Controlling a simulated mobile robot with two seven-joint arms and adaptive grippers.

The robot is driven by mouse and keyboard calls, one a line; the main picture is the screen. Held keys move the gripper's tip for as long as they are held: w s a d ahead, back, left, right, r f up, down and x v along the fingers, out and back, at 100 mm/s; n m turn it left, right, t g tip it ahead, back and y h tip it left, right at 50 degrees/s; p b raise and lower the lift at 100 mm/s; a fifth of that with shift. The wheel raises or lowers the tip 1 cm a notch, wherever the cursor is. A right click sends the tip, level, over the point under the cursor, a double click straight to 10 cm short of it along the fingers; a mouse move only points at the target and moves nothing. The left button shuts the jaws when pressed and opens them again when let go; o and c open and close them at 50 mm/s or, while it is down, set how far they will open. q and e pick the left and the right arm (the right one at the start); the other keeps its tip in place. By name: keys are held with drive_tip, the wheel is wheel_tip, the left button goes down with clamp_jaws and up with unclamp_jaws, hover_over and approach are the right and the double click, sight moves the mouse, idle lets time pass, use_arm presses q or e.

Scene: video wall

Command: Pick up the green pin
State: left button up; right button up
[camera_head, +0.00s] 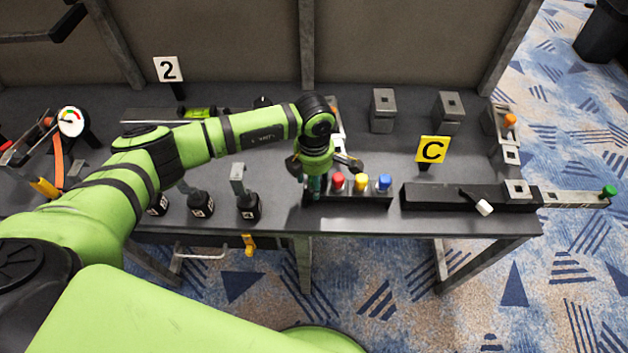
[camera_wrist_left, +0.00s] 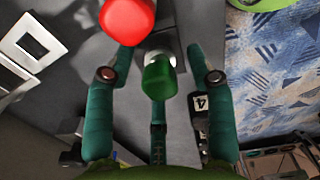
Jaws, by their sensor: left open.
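The green pin (camera_wrist_left: 159,77) shows in the left wrist view as a rounded green head on a pale collar in a grey holder. My left gripper (camera_wrist_left: 161,60) is open, with one teal finger on each side of the pin and gaps between them. In the head view, my left gripper (camera_head: 315,187) points down at the left end of a dark pin rack (camera_head: 350,199) and hides the green pin there. The red pin (camera_head: 338,180) stands just right of the gripper; it also shows close by in the left wrist view (camera_wrist_left: 127,16). My right gripper is not in view.
A yellow pin (camera_head: 361,181) and a blue pin (camera_head: 384,182) stand further right in the rack. Black-based blocks (camera_head: 248,206) stand to the left. A dark bar (camera_head: 450,197) lies to the right, near the bench's front edge. A yellow C sign (camera_head: 433,150) stands behind it.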

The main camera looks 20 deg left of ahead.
use_arm(q)
clamp_jaws()
wheel_tip(320, 180, up, 9)
drive_tip(key=b, duration=0.2)
drive_tip(key=shift+r+b, duration=0.15)
drive_tip(key=shift+b, duration=0.2)
drive_tip(key=shift+r, duration=0.4)
drive_tip(key=shift+b, duration=0.3)
